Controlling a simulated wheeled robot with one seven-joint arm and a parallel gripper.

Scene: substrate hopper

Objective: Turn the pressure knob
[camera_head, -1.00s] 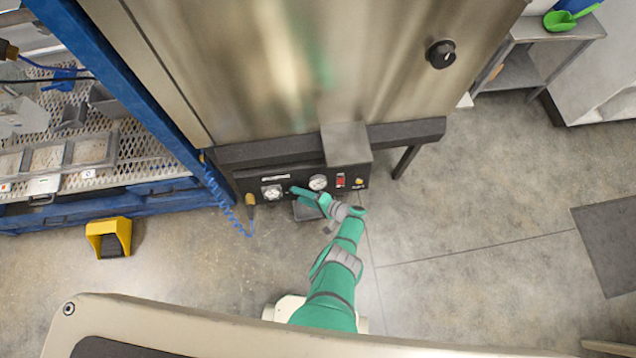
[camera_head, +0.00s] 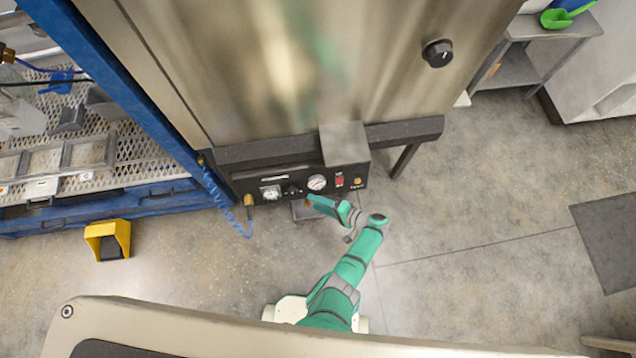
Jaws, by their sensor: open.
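The low black control panel (camera_head: 330,186) sits along the bottom front of the metal hopper. It has two round white gauges, the left gauge (camera_head: 271,192) and the right gauge (camera_head: 317,182). A small dark knob (camera_head: 293,189) is between them; its pointing direction is too small to tell. My gripper (camera_head: 309,203) is open and empty, just in front of the panel below the right gauge. It looks apart from the knob, pointing left toward it.
A red switch (camera_head: 339,181) and a yellow button (camera_head: 357,181) are at the panel's right. A larger black knob (camera_head: 438,53) is on the hopper front. A coiled blue hose (camera_head: 222,197) hangs at left. A yellow pedal (camera_head: 108,239) is on the floor.

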